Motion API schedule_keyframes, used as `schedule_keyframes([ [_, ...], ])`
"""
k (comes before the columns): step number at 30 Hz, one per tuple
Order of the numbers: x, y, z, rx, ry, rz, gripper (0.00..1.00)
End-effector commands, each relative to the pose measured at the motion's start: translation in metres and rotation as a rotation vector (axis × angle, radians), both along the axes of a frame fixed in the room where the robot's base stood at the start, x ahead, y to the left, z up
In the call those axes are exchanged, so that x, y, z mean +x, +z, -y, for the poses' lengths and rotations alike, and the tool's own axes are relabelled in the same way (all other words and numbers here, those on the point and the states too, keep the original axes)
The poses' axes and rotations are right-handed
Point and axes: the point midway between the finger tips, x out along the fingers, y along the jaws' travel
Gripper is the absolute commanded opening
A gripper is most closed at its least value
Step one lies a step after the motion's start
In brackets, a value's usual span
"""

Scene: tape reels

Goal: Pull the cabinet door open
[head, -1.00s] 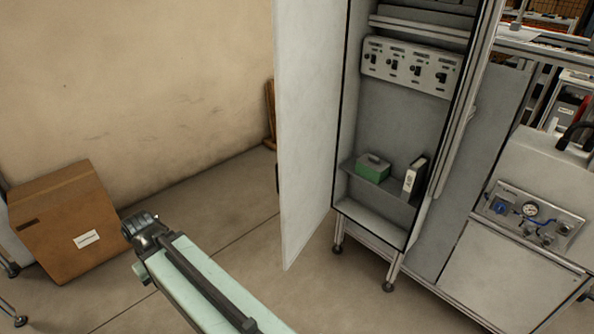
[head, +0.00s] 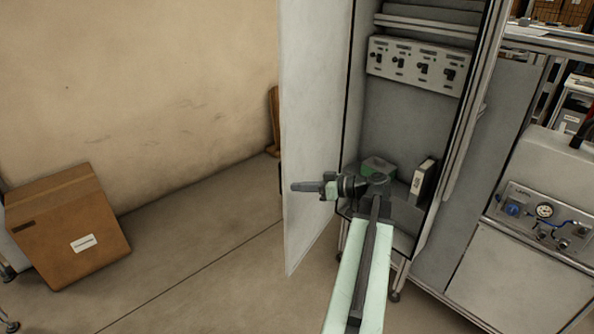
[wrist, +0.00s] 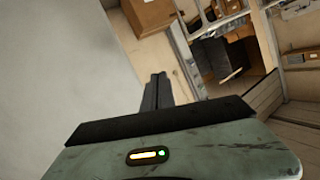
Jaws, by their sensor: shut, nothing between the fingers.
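The cabinet door (head: 312,110) is a plain pale grey panel, swung wide open to the left of the cabinet (head: 405,130). The cabinet's inside is in plain sight. My gripper (head: 296,187) is shut and empty. In the head view it points left and overlaps the door's inner face; I cannot tell whether it touches the door. In the wrist view a pale surface, likely the door (wrist: 50,70), fills the left side, and the shut fingers (wrist: 157,92) point ahead beside it. No handle shows.
A cardboard box (head: 65,225) stands on the floor at left. A machine with a gauge (head: 543,211) stands at right. The floor between box and door is clear.

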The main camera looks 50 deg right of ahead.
Motion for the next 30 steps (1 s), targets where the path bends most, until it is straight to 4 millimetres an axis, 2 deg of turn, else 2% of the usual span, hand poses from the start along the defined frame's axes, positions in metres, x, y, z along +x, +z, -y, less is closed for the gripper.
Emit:
schedule_keyframes([
  [1,-0.025,0.008,0.031,-0.033,-0.053,0.085,0.0],
  [4,-0.061,0.03,0.067,-0.1,-0.125,0.216,0.0],
  [7,-0.08,0.041,0.083,-0.14,-0.164,0.282,0.0],
  [11,-0.086,0.046,0.087,-0.153,-0.174,0.301,0.0],
  [17,-0.067,0.045,0.082,-0.151,-0.169,0.299,0.0],
  [30,0.024,0.045,0.062,-0.15,-0.167,0.297,0.0],
])
